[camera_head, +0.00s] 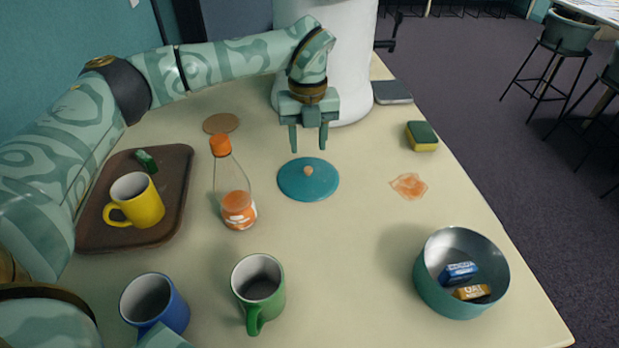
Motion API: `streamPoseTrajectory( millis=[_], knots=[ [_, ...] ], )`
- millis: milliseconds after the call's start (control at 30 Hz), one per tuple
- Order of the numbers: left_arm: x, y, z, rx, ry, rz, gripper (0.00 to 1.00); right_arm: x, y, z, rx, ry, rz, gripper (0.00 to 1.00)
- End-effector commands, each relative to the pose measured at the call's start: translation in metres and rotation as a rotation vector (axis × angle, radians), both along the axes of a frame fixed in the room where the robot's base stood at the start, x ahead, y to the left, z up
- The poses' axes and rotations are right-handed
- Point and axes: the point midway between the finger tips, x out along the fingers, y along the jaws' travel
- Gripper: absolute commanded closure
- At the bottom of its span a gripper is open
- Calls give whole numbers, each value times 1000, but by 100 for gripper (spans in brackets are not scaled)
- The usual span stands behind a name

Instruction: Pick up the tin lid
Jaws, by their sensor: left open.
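The tin lid (309,182) is a round teal disc with a small orange-brown knob in its middle. It lies flat on the cream table, right of the bottle. My left gripper (308,147) is open and empty, with its fingers pointing down. It appears above and slightly behind the lid, apart from it. A teal tin (446,292) stands open at the front right, with a blue packet (459,272) and an orange-brown packet (472,292) inside. My right gripper does not show clearly.
A clear bottle (233,190) with an orange cap stands left of the lid. A brown tray (169,176) holds a yellow mug (136,201) and a green item. Blue (155,303) and green (258,290) mugs stand in front. A sponge (422,136) and an orange stain (408,186) are at right.

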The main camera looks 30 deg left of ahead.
Motion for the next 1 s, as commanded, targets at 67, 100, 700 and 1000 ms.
streamPoseTrajectory(
  millis=[67, 100, 700, 1000],
  knots=[
    [0, 0, -7, 0, 0, 0, 57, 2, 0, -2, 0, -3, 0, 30],
    [0, 0, -8, -1, -1, 0, 57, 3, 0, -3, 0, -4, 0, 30],
    [-8, -4, -60, 1, -2, 0, 57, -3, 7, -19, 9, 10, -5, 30],
    [-8, -4, -60, 1, -1, 0, 100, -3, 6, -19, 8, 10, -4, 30]
  ],
)
